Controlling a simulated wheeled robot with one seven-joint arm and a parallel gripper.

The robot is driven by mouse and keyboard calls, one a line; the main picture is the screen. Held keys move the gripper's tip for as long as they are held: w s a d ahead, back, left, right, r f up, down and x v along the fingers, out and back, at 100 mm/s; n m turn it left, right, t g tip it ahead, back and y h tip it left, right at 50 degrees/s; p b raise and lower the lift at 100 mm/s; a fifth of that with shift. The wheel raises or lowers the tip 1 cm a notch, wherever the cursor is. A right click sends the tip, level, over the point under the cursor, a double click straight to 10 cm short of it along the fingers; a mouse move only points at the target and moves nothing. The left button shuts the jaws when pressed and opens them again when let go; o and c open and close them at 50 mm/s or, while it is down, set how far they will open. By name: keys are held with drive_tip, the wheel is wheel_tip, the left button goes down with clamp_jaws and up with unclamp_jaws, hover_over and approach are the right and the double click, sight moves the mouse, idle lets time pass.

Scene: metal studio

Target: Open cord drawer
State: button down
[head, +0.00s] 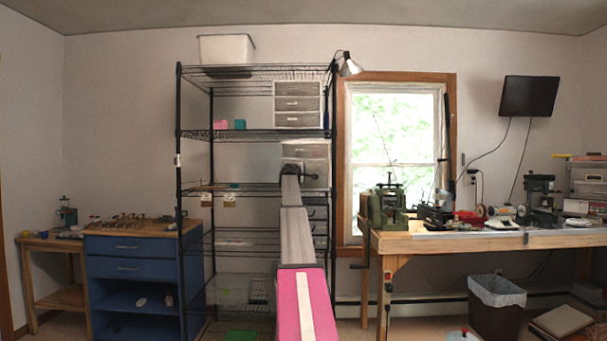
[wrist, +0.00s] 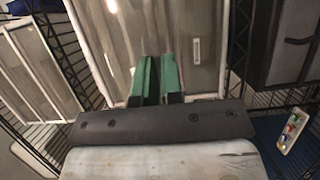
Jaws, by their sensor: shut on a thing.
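My arm reaches forward to the black wire shelving rack, and my gripper (head: 300,174) is at a small drawer unit (head: 306,152) on its middle shelf. In the wrist view, my gripper's green fingers (wrist: 158,75) are close together against a pale drawer front (wrist: 130,35) with a white frame. A small white label (wrist: 196,50) is on that front, its words too small to read. The fingers are shut on the drawer's handle, which they hide. Whether this is the cord drawer I cannot read, nor can I tell how far it stands out.
Another grey drawer unit (head: 298,104) stands one shelf higher. The rack's black post (head: 333,150) is close on the right. A blue cabinet (head: 133,270) is at the left, and a wooden workbench (head: 480,240) with machines is at the right.

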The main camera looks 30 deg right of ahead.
drive_tip(key=s+a, duration=0.5)
drive_tip(key=s, duration=0.4)
drive_tip(key=shift+a, duration=0.35)
drive_tip(key=shift+s, duration=0.1)
drive_tip(key=c, duration=1.3)
unclamp_jaws()
drive_tip(key=shift+o, duration=0.2)
drive_tip(key=v, duration=1)
drive_tip(key=shift+s+a, duration=0.2)
drive_tip(key=shift+a, duration=0.1)
drive_tip(key=shift+f, duration=0.1)
